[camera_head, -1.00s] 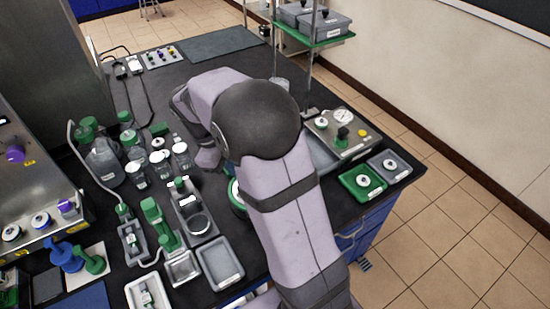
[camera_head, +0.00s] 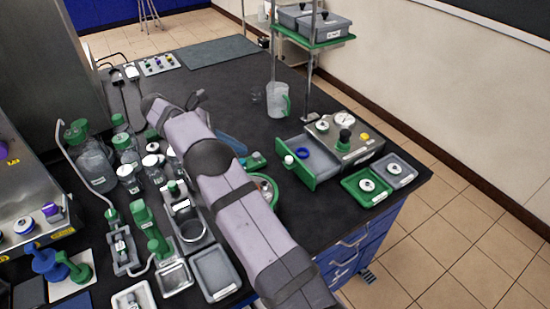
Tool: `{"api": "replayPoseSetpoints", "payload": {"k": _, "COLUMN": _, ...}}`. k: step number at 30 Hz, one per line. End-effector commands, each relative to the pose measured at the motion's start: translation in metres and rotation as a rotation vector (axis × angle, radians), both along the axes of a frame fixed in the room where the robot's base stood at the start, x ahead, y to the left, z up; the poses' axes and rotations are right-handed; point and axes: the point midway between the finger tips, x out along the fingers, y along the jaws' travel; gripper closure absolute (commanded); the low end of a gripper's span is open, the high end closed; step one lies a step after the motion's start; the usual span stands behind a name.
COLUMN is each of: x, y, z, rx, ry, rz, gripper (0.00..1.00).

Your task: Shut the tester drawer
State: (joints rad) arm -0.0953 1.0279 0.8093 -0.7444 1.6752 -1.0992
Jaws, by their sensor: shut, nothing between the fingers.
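The tester (camera_head: 345,138) is a steel box with a gauge and knobs at the right of the bench. Its grey drawer (camera_head: 317,158) stands pulled out to the left, with a green front panel (camera_head: 297,169) and a white-capped knob. A blue ring (camera_head: 302,153) lies in the drawer. My arm crosses the middle of the bench toward the upper left. A small dark part, apparently my gripper (camera_head: 194,100), shows beyond the wrist, well left of the drawer and apart from it. It is shut and empty, and its fingers are mostly hidden.
A clear jug with a green handle (camera_head: 279,104) stands behind the drawer by the rack post. A green tray (camera_head: 367,187) and a grey tray (camera_head: 396,170) sit in front of the tester. Bottles and trays crowd the left. The bench behind my arm is largely clear.

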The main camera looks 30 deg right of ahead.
Motion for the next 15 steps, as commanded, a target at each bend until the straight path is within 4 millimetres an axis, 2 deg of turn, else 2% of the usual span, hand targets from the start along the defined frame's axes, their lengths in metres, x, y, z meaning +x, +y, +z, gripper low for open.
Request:
{"api": "replayPoseSetpoints", "payload": {"k": 8, "x": -0.004, "y": -0.013, "z": -0.010, "rx": 0.000, "ry": 0.001, "rz": -0.001, "gripper": 1.00}}
{"api": "replayPoseSetpoints", "payload": {"k": 15, "x": -0.014, "y": -0.040, "z": -0.036, "rx": 0.002, "ry": 0.003, "rz": -0.004, "gripper": 1.00}}
